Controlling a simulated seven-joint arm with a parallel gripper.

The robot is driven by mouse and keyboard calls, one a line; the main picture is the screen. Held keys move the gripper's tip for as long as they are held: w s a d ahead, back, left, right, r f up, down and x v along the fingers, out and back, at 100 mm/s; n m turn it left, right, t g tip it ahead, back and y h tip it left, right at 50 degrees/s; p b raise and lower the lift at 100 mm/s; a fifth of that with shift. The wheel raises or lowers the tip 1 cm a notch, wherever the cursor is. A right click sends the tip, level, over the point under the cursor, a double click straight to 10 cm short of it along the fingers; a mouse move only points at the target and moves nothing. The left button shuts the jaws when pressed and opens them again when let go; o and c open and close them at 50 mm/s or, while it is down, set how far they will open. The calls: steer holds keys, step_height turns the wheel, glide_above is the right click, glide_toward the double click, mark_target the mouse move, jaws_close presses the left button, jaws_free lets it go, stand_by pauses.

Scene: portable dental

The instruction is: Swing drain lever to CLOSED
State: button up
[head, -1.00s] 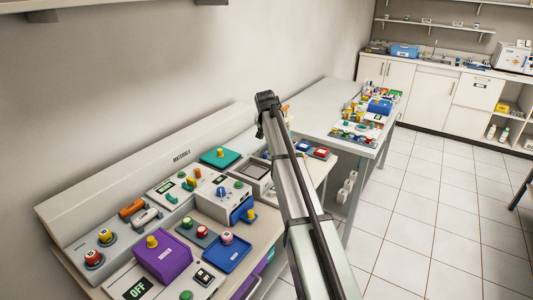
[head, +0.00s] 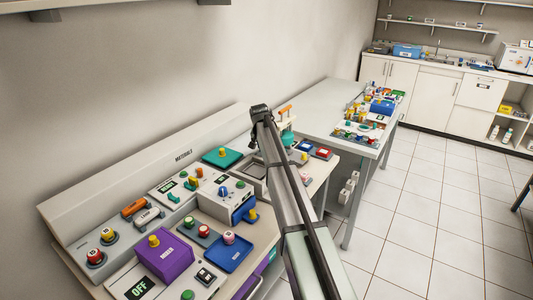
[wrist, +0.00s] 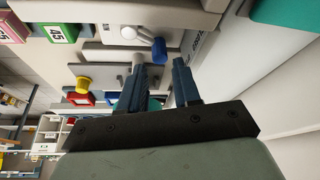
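In the wrist view, a small lever with a white round pivot and a blue end (wrist: 159,50) sits on a pale panel just beyond my fingertips. It may be the drain lever, but I can read no drain or CLOSED label. My gripper (wrist: 160,72) has its two dark fingers apart, with a clear gap between them. The blue end is ahead of the gap, and no grip on it shows. In the head view, my arm hides the gripper and this part of the bench. An orange-topped piece (head: 285,110) shows just right of my arm.
The bench carries a purple box (head: 163,258), a blue tray (head: 230,254), a teal pad (head: 222,158) and several coloured knobs. A grey table (head: 322,100) with crowded small items stands beyond. In the wrist view, a red box with a yellow knob (wrist: 83,84) is at left.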

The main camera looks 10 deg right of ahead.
steer(key=shift+x, duration=1.9)
steer(key=shift+c, duration=0.5)
jaws_close()
